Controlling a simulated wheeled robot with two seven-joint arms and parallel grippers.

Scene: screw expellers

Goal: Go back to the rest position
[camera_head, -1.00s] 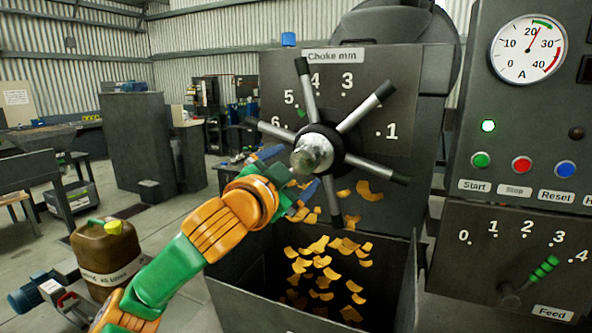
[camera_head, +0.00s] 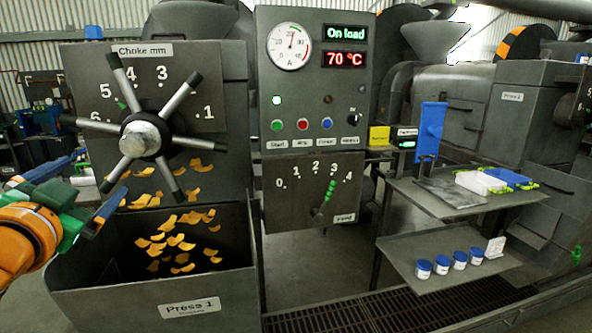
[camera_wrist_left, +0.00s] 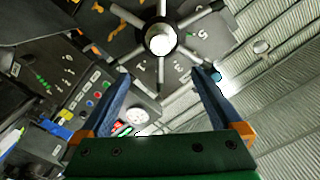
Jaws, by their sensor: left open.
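My left gripper (camera_head: 108,200) is at the left edge in the head view, left of and below the hub of the choke handwheel (camera_head: 145,138). Its green palm and a blue finger show there, and the orange wrist is cut by the frame edge. In the left wrist view the two blue fingers of the gripper (camera_wrist_left: 161,75) are spread wide with nothing gripped. The handwheel (camera_wrist_left: 161,38) shows beyond them, one spoke lying between the fingertips in the picture. The gap in depth is hard to tell. My right gripper is not in view.
An open bin (camera_head: 205,285) marked Press 1 stands below the wheel, with orange flakes (camera_head: 180,240) at its opening. The control panel (camera_head: 325,90) reads On load and 70 °C. A shelf cart (camera_head: 400,190) with blue-lidded jars (camera_head: 441,265) stands right.

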